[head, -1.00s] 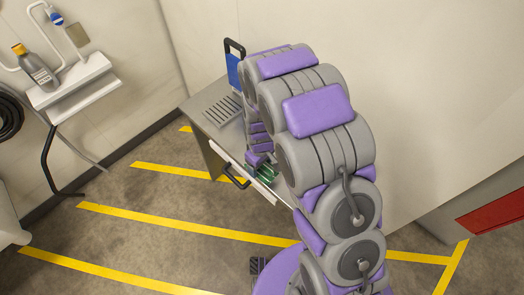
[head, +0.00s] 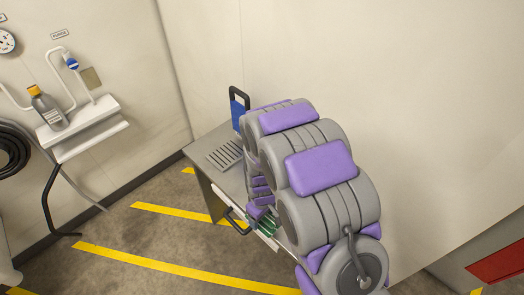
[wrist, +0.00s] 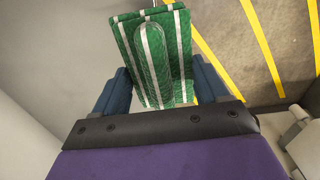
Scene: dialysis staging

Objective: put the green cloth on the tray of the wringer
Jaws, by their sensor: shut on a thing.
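The green cloth (wrist: 150,60) with white stripes fills the space between the two blue fingers of my gripper (wrist: 161,80) in the wrist view. My gripper is shut on it, and the cloth reaches out past the fingers. In the head view a bit of the green cloth (head: 267,225) shows below my gripper, by the front edge of the grey table. My arm hides most of it. The wringer, with a blue panel and black handle (head: 239,106), stands at the table's back. Its grey slotted tray (head: 225,154) is bare, left of my gripper.
A white wall shelf (head: 90,125) with a grey, orange-capped bottle (head: 48,107) is at the left. The floor with yellow stripes (head: 180,270) is open in front. A wall stands behind the table.

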